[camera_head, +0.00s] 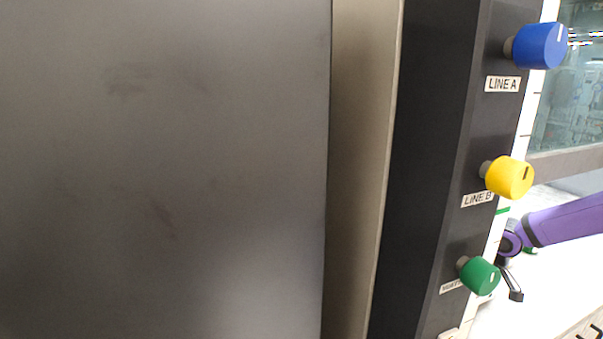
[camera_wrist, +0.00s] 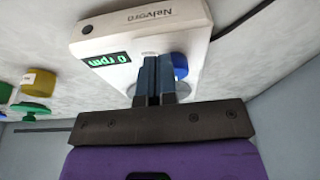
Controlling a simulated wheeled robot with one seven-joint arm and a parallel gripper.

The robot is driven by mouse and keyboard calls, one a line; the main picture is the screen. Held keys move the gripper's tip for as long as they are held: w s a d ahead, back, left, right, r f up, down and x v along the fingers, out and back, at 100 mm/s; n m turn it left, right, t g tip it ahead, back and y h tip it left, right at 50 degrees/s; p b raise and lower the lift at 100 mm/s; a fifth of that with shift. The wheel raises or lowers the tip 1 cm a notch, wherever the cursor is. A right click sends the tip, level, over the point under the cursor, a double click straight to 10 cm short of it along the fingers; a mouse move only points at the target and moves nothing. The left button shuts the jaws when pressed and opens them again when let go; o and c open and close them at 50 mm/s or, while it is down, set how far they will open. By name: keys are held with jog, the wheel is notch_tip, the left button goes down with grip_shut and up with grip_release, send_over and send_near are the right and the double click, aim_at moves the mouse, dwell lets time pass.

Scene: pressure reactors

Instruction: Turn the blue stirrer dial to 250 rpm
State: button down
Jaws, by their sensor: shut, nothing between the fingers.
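The white stirrer unit (camera_wrist: 185,18), labelled "Nelvoro", lies ahead in the wrist view. Its green display (camera_wrist: 108,60) reads 0 rpm. The blue dial (camera_wrist: 181,66) shows just right of my fingers and is partly hidden behind them. Its pointer mark cannot be seen. My gripper (camera_wrist: 156,62) is shut and empty, its fingertips over the unit's face beside the dial. I cannot tell whether they touch it. In the head view the stirrer unit does not clearly show.
In the head view a black panel carries a blue LINE A knob (camera_head: 540,46), a yellow LINE B knob (camera_head: 510,177) and a green knob (camera_head: 480,276). A large grey surface (camera_head: 160,170) fills the left. The wrist view shows a yellow knob (camera_wrist: 39,81) and green knobs at left.

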jog(key=shift+s+f, duration=0.2)
jog(key=shift+f, duration=0.25)
